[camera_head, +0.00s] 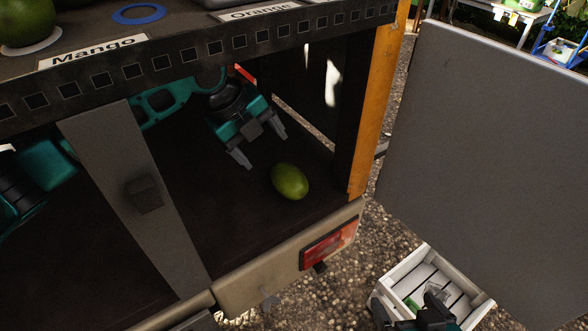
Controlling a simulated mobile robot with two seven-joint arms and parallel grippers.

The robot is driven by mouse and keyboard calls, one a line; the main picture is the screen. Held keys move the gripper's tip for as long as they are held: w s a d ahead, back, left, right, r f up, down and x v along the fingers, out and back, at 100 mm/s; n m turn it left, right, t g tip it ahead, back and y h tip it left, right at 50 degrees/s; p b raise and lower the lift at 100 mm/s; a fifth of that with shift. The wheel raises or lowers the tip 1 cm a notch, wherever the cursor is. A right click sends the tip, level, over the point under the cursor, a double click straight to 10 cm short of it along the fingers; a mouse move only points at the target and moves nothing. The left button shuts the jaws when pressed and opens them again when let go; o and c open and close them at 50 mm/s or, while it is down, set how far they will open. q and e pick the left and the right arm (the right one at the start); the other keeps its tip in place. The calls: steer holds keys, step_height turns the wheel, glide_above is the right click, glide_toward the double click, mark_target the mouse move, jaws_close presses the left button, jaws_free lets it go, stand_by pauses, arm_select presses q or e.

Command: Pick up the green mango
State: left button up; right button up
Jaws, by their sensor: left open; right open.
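A green mango (290,181) lies on the dark floor of the truck's lower compartment, near its right front corner. My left gripper (263,149) is inside the compartment with its two fingers spread and nothing between them. It is just behind and to the left of the mango, apart from it in the picture. My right gripper (408,308) is open at the bottom edge, in front of the white crate (388,283), and is partly cut off. Another green mango (27,20) sits on the shelf at the upper left, on a white ring.
A shelf edge (215,48) with Mango and Orange labels overhangs the compartment. A grey post (140,190) stands left of the opening and an orange post (376,110) right of it. A large grey panel (480,150) is at right. The crate stands on gravel.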

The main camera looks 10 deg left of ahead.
mark_target(284, 174)
arm_select(q)
steer(key=b+x, duration=0.2)
steer(key=x, duration=0.5)
steer(key=shift+s+d+f, duration=0.1)
steer(key=shift+f, duration=0.05)
steer(key=b+x, duration=0.1)
steer(key=x, duration=0.4)
steer(key=shift+s+d+b, duration=0.1)
steer(key=shift+d+b, duration=0.05)
steer(key=shift+b, duration=0.25)
steer(key=c, duration=0.6)
